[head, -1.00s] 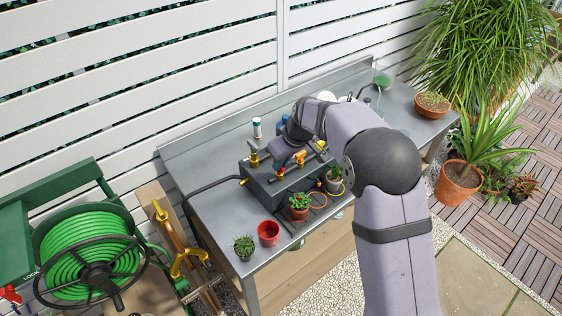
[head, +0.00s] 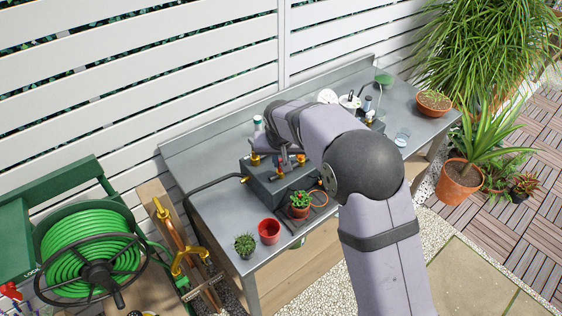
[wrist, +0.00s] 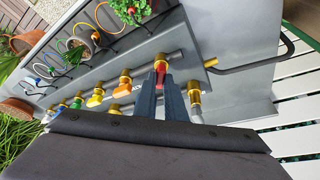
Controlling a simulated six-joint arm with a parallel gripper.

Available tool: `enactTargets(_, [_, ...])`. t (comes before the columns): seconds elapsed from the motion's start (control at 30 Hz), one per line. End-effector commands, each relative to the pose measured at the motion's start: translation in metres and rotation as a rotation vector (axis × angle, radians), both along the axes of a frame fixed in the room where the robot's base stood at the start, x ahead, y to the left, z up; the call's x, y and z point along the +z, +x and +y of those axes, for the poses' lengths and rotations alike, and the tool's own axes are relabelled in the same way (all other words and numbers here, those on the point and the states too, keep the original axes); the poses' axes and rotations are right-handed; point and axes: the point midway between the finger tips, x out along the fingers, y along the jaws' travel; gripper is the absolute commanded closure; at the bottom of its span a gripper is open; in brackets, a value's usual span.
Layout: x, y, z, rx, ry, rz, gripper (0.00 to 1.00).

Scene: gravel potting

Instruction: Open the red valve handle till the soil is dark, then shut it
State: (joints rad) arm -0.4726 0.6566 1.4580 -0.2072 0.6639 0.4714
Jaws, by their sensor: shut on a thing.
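The red valve handle (wrist: 162,68) shows between my fingertips in the wrist view, on a pipe along the grey manifold block (wrist: 112,70). My gripper (wrist: 161,75) is shut on it; the fingers cover part of the handle. In the head view my gripper (head: 287,160) is down at the block, and the handle is mostly hidden there. A potted plant with red flowers (head: 299,199) stands in front of the block, with an orange tube ring beside it. It also shows at the top of the wrist view (wrist: 130,8). Its leaves hide most of its soil, so I cannot tell the shade.
Orange (wrist: 124,78), yellow, green and blue valve handles line the block beside the red one. A brass fitting (wrist: 194,90) stands close to my fingers. An empty red pot (head: 269,231) and a small plant (head: 245,245) stand at the bench's front left.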

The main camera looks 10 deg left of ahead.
Motion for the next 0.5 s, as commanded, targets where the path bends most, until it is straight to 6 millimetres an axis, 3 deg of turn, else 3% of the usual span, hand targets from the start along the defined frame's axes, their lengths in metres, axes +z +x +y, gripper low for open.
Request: enactTargets(0.5, [-0.0011, 0.0009, 0.0050, -0.490, 0.000, -0.002, 1.00])
